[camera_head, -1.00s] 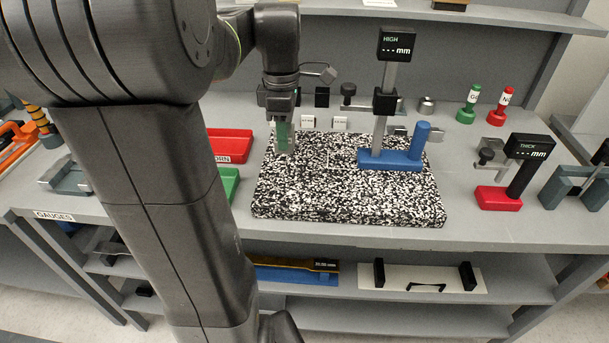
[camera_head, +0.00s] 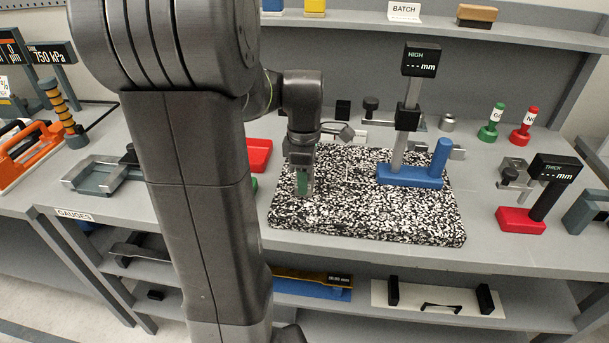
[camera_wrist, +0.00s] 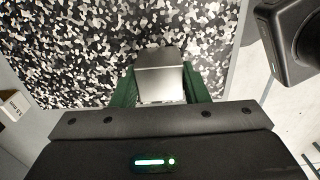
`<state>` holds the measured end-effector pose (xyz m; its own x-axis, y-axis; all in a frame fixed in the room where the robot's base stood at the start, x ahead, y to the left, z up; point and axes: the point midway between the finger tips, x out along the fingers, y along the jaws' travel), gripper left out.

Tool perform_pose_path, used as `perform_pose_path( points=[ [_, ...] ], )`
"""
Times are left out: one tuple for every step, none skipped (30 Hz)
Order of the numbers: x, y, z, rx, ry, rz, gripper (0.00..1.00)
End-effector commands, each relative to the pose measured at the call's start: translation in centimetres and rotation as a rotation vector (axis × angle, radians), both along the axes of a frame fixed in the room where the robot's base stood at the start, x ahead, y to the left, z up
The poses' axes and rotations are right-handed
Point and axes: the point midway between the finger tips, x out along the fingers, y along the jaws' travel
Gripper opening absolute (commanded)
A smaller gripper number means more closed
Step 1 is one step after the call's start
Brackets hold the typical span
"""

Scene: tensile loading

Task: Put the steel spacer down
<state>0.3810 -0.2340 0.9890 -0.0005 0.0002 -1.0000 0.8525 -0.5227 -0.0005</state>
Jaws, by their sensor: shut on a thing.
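My gripper (camera_head: 303,184) is over the left part of the black-and-white speckled plate (camera_head: 370,225), with its green fingers pointing down. In the wrist view the green fingers (camera_wrist: 160,88) are shut on the steel spacer (camera_wrist: 159,75), a grey metal block that sticks out past the fingertips. The speckled plate (camera_wrist: 90,40) fills the view behind the spacer. I cannot tell whether the spacer touches the plate. In the head view the spacer is mostly hidden by the fingers.
A blue height gauge (camera_head: 412,176) stands on the plate to the right. A red thickness gauge (camera_head: 521,220) stands right of the plate. Red bin (camera_head: 259,154) lies behind my arm. Green (camera_head: 488,133) and red (camera_head: 520,138) plug gauges stand at the back. The plate's front middle is clear.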

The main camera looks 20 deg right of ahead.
Motion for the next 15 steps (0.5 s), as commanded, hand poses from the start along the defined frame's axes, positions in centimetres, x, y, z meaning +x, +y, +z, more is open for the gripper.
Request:
perform_pose_path(
  points=[
    [0.03,-0.02,-0.13,-0.001,-0.001,0.000,0.00],
    [0.03,-0.02,-0.23,-0.001,-0.001,0.000,0.00],
    [0.00,0.00,-0.34,0.000,0.000,0.000,0.43],
    [0.00,0.00,-0.27,0.000,0.000,0.000,0.49],
    [0.00,0.00,-0.26,0.000,0.000,0.000,0.54],
    [0.00,0.00,-0.26,0.000,0.000,0.000,0.62],
    [0.00,0.00,-0.26,0.000,0.000,0.000,0.62],
    [0.00,0.00,-0.26,0.000,0.000,0.000,0.62],
    [0.00,0.00,-0.25,0.000,0.000,0.000,0.62],
    [0.00,0.00,-0.25,0.000,0.000,0.000,0.62],
    [0.01,-0.01,-0.25,0.000,0.000,0.000,0.62],
    [0.00,0.00,-0.25,0.000,0.000,0.000,0.62],
    [0.01,-0.01,-0.24,0.000,0.000,0.000,0.62],
    [0.01,-0.01,-0.21,0.000,0.000,0.000,0.62],
    [0.01,-0.01,-0.09,0.000,0.000,0.000,0.62]
  ],
)
